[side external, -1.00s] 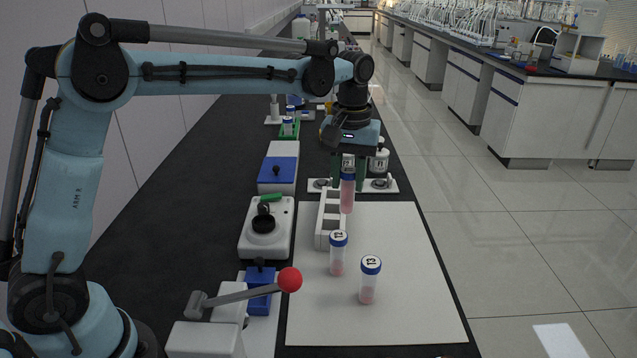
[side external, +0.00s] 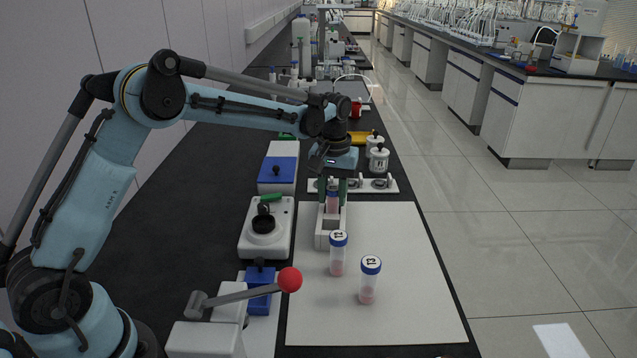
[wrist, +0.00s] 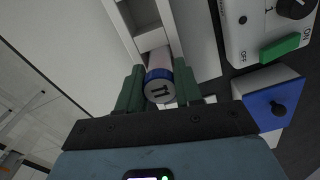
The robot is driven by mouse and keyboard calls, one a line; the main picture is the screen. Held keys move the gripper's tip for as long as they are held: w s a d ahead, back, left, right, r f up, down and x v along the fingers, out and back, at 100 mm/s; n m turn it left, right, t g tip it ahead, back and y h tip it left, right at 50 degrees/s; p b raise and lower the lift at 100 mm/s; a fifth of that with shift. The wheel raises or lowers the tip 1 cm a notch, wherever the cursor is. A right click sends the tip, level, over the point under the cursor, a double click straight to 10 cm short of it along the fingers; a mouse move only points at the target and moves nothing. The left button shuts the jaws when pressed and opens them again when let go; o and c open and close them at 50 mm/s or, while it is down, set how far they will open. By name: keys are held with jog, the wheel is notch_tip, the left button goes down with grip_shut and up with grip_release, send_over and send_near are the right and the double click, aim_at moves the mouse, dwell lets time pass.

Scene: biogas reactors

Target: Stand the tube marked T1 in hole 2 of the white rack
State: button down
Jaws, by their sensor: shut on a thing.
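My gripper (side external: 334,188) is shut on the T1 tube, which has a blue band, a pale cap and pink contents. The T1 cap (wrist: 159,90) faces the wrist camera between my green fingers. In the side view the T1 tube (side external: 332,204) is upright at the far part of the white rack (side external: 329,240). Its lower end is hidden by the rack; I cannot tell how deep it sits or in which hole. The wrist view also shows the rack (wrist: 143,18), with an open compartment beside the tube.
Two blue-capped tubes (side external: 338,255) (side external: 369,283) stand on the pale mat (side external: 400,320) in front of the rack. A white device (side external: 265,235) with a black knob and a blue-topped box (side external: 278,172) stand to the left. A white holder (side external: 378,186) lies behind.

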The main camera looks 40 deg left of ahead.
jog(key=shift+f, duration=0.1)
jog(key=c, duration=0.8)
grip_release()
jog(key=shift+o, duration=0.2)
jog(key=s+d+r+m+t, duration=0.1)
jog(key=s+r, duration=0.2)
jog(key=r, duration=0.5)
jog(key=s+r+m+t, duration=0.1)
jog(key=s+r, duration=0.1)
jog(key=r, duration=0.5)
jog(key=s+d+f+m+t, duration=0.1)
jog(key=s+f+m+t, duration=0.1)
jog(key=s, duration=0.6)
jog(key=s+f+m+t, duration=0.2)
jog(key=s+f, duration=0.3)
jog(key=s, duration=0.3)
jog(key=shift+s+d+t, duration=0.3)
jog(key=shift+d+t, duration=0.05)
jog(key=shift+t, duration=0.25)
